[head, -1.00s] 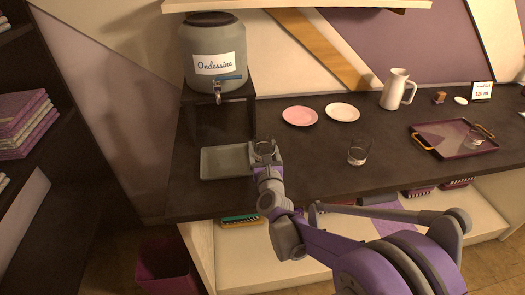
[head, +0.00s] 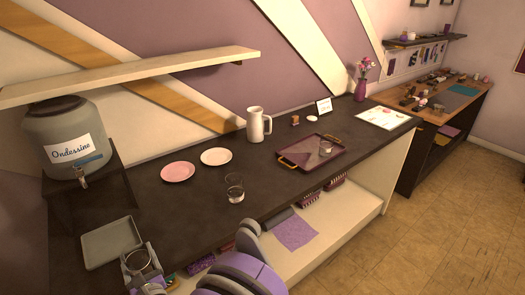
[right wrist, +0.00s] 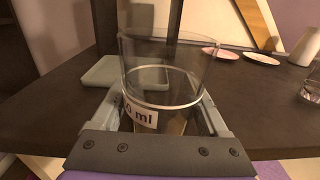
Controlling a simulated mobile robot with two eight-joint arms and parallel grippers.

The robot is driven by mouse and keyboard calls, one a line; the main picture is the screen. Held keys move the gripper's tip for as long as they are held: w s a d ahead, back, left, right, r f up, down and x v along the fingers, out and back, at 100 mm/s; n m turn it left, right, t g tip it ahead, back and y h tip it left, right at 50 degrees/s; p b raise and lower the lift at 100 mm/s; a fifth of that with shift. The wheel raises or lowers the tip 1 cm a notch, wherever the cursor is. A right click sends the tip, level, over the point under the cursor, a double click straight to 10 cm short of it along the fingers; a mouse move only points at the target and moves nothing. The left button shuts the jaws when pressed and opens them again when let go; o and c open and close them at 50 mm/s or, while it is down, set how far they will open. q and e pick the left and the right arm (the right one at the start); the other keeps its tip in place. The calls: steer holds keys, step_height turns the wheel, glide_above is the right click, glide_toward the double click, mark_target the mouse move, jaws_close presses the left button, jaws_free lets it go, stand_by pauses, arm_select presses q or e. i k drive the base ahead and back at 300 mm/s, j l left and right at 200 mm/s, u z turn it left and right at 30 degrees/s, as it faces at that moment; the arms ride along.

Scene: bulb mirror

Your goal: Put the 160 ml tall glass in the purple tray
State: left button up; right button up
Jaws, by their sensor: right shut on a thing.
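My right gripper (head: 141,266) is shut on a clear glass (right wrist: 165,75), beside the grey tray at the counter's front left edge. The glass is upright; its label shows only "0 ml", with the front digits hidden, and it has a pale ring line. It also shows between the fingers in the head view (head: 138,260). The purple tray (head: 300,147) with gold handles lies farther right on the counter, and a small clear glass (head: 325,148) stands in it. Another clear glass (head: 235,188) stands on the counter between. My left gripper is not in view.
A pink plate (head: 178,171), a white plate (head: 216,156), and a white pitcher (head: 257,125) stand behind. A grey tray (head: 111,243) lies below the dispenser (head: 72,140). A shelf (head: 140,72) overhangs the back.

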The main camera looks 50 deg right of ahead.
mark_target(313, 162)
steer(key=k+l+z, duration=0.15)
steer(key=l, duration=1)
steer(key=k+l+z, duration=0.15)
steer(key=l, duration=1.05)
steer(key=l+z, duration=0.15)
steer(key=l, duration=1)
steer(key=k, duration=0.05)
